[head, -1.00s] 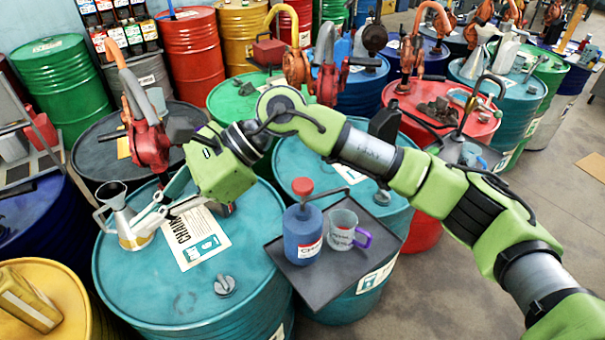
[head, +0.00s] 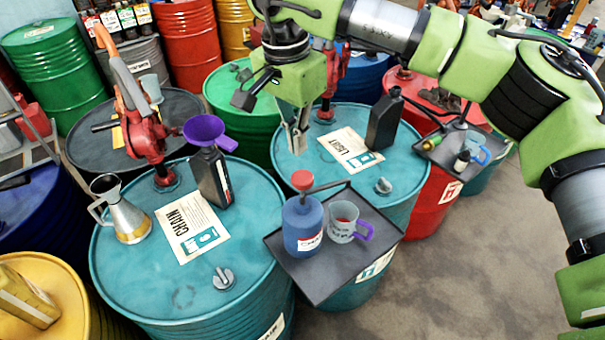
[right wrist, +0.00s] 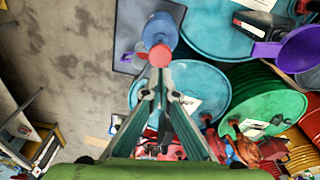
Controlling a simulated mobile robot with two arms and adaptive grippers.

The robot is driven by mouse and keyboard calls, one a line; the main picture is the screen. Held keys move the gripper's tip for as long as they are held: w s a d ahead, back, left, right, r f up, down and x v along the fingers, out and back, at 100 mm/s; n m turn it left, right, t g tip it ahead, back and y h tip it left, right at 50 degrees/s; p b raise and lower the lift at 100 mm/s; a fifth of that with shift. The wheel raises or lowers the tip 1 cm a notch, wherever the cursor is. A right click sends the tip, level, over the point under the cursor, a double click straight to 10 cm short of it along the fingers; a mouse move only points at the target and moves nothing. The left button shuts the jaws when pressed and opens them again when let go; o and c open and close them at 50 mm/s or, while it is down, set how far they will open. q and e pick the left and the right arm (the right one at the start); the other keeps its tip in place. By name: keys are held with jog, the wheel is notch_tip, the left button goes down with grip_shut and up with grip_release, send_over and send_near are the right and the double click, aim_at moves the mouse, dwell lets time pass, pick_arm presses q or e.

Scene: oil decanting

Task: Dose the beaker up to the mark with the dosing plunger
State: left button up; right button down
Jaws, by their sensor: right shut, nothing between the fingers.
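The dosing plunger is a blue canister (head: 303,232) with a red knob (head: 302,180) and a thin spout arm bending right. It stands upright on a dark tray. Right next to it stands the clear beaker (head: 341,224) with a purple handle; some red shows inside, but its mark and level are too small to read. My right gripper (head: 297,148) points down, shut and empty, behind the plunger over the back teal drum. In the right wrist view, the red knob (right wrist: 160,55) and blue canister (right wrist: 160,32) appear just beyond the fingertips (right wrist: 160,72). My left gripper is out of view.
The tray (head: 318,284) bridges the front of two teal drums. On the left drum (head: 150,270) stand a metal jug (head: 125,218) and a black bottle (head: 208,178) with a purple funnel (head: 208,131). A black bottle (head: 384,120) stands on the back drum. Bare floor lies at right.

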aim_at(300, 179)
notch_tip(300, 179, down, 6)
jog(key=b, duration=0.3)
jog(key=shift+w+d+r, duration=0.15)
jog(key=shift+w+f+b, duration=0.1)
jog(key=shift+f+b, duration=0.5)
jog(key=shift+f, duration=0.1)
notch_tip(300, 179, down, 3)
jog(key=b, duration=0.2)
jog(key=shift+f+b, duration=0.15)
jog(key=shift+b, duration=0.2)
jog(key=shift+s+a+r, duration=0.35)
jog(key=shift+s+a, duration=0.2)
jog(key=shift+s, duration=0.05)
jog(key=shift+s+a+r, duration=0.3)
jog(key=shift+s+a, duration=0.2)
jog(key=shift+s, duration=0.1)
jog(key=shift+r, duration=0.1)
